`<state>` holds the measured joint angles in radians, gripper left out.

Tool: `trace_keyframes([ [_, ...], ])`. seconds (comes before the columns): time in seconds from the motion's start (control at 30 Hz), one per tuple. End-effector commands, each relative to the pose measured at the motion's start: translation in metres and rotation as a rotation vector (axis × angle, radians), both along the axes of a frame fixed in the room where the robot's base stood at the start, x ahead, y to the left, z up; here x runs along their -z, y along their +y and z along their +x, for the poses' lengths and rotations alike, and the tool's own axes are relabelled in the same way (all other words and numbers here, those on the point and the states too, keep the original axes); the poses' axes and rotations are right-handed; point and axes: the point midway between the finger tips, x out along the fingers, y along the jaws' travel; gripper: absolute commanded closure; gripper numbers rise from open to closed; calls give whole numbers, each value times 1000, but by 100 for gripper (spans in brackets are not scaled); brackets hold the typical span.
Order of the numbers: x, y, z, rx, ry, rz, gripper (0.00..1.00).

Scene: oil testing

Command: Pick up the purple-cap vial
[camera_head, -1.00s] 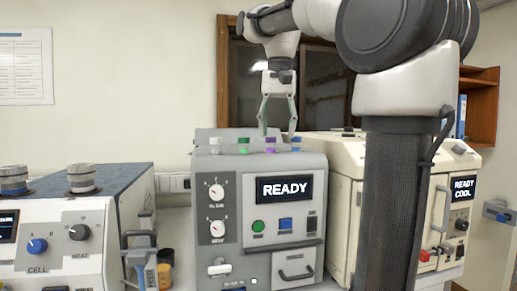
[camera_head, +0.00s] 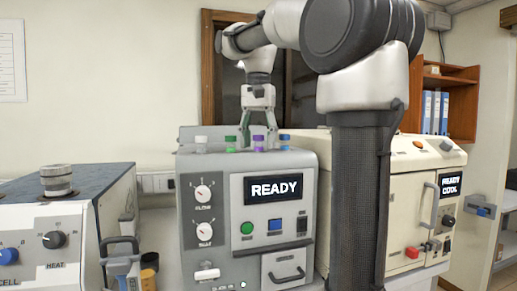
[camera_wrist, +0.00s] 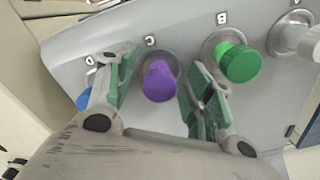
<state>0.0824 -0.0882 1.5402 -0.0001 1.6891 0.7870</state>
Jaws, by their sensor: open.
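The purple-cap vial (camera_wrist: 159,82) stands in a round socket on the grey machine's top. In the wrist view it lies between the two green-padded fingers of my open gripper (camera_wrist: 155,92). I see a gap on each side of the cap. The green-cap vial (camera_wrist: 239,63) is close beside the right finger. The blue-cap vial (camera_wrist: 84,99) is partly hidden by the left finger.
A white-cap vial (camera_wrist: 316,43) stands at the row's other end. The grey machine (camera_head: 222,237) shows READY on its display. A cream machine (camera_head: 416,160) stands to its right. Another instrument (camera_head: 55,215) stands at left.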

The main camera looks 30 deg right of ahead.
Motion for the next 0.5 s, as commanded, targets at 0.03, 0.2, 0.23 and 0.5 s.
trace_keyframes([
  [0.03,0,0,0,0,0,0,48],
  [0.2,0,0,0,0,0,0,68],
  [0.23,0,0,0,0,0,0,73],
  [0.5,0,0,0,0,0,0,98],
])
